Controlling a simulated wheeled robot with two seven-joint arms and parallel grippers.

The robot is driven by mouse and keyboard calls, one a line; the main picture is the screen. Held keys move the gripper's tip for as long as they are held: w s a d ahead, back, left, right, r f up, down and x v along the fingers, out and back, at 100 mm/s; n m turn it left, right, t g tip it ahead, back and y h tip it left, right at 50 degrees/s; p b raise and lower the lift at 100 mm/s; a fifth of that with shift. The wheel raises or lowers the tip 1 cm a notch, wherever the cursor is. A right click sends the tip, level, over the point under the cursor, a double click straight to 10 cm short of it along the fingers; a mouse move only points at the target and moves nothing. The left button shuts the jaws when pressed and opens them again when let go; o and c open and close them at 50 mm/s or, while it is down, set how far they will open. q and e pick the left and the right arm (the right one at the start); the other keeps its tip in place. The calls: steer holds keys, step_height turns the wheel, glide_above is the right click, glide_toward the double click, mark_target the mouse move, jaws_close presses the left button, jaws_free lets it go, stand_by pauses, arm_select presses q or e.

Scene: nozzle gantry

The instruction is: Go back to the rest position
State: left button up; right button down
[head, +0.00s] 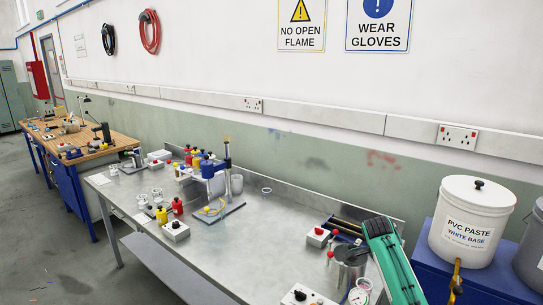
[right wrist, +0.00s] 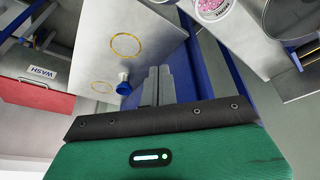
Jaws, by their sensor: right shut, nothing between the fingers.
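My right arm's green and black end part (head: 392,262) reaches in over the front right of the steel bench in the head view. Its fingertips cannot be made out there. In the right wrist view my right gripper (right wrist: 158,75) has its two grey fingers together, with nothing between them. A small blue and white nozzle-like part (right wrist: 123,85) shows just left of the fingers, beside a pale plate with yellow rings (right wrist: 150,45). I cannot tell how far it is from the fingers. My left gripper is not in view.
The steel bench (head: 255,235) has a clear middle. A metal pot (head: 350,262) and a gauge (head: 358,296) are close to my right arm. A white PVC paste bucket (head: 470,225) stands at the right.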

steer(key=s+a+f+n+t+y, duration=0.1)
steer(key=s+a+f+n, duration=0.2)
steer(key=s+f, duration=0.35)
steer(key=s+a+f+n, duration=0.2)
steer(key=s+f+n, duration=0.15)
steer(key=s, duration=0.55)
steer(key=s+a+f+n+t+y, duration=0.1)
steer(key=s+a+f+n, duration=0.25)
steer(key=s, duration=0.35)
steer(key=s+a+r+n+t+y, duration=0.1)
steer(key=s+a+r+n, duration=0.2)
steer(key=s, duration=0.9)
steer(key=s+a+r+n+y, duration=0.1)
steer(key=s+r+n, duration=0.3)
steer(key=s, duration=0.8)
step_height(320, 180, down, 30)
steer(key=n, duration=0.2)
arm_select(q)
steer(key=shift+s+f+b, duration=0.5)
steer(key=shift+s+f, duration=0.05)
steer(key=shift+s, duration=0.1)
arm_select(e)
steer(key=s+d+f+g, duration=0.2)
steer(key=s+d+f, duration=0.1)
steer(key=s+f, duration=1.7)
step_height(320, 180, down, 2)
steer(key=shift+f, duration=0.2)
